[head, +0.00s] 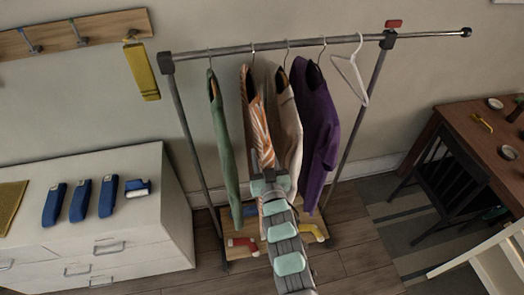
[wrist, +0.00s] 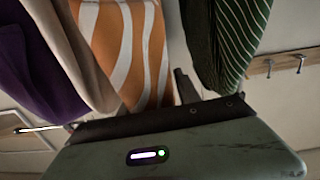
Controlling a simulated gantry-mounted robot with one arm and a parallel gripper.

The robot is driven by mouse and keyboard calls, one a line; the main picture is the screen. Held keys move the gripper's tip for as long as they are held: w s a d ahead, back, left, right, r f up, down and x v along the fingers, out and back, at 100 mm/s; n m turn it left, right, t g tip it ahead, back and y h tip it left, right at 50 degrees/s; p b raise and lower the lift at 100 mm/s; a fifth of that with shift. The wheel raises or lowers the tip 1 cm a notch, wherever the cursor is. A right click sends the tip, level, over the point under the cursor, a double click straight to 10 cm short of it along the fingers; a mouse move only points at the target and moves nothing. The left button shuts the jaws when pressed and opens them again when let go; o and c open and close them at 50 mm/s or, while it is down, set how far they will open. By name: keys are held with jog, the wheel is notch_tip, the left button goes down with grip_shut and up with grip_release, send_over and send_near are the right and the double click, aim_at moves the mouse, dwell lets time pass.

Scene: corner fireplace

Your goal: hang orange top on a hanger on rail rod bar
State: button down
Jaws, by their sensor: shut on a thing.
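The orange-and-white striped top (head: 255,112) is on the clothes rack, between a green top (head: 220,140) and a cream top (head: 289,125). A hanger hook above it meets the rail bar (head: 235,49); whether it bears on the bar is too small to tell. My gripper (head: 263,165) is at the front of the orange top, below its neck, shut on it. The fingers are partly hidden by the arm and cloth. In the wrist view the orange top (wrist: 125,45) fills the space before the gripper, with one dark finger (wrist: 185,86) visible.
A purple top (head: 316,125) hangs right of the cream one, then an empty white hanger (head: 352,75). A white dresser (head: 150,225) stands left. A chair (head: 445,175) and wooden table (head: 475,130) stand right. Shoes lie on the rack's base (head: 262,270).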

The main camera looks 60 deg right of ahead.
aim_at(266, 165)
jog(key=shift+v, duration=2.05)
jog(key=shift+r, duration=0.1)
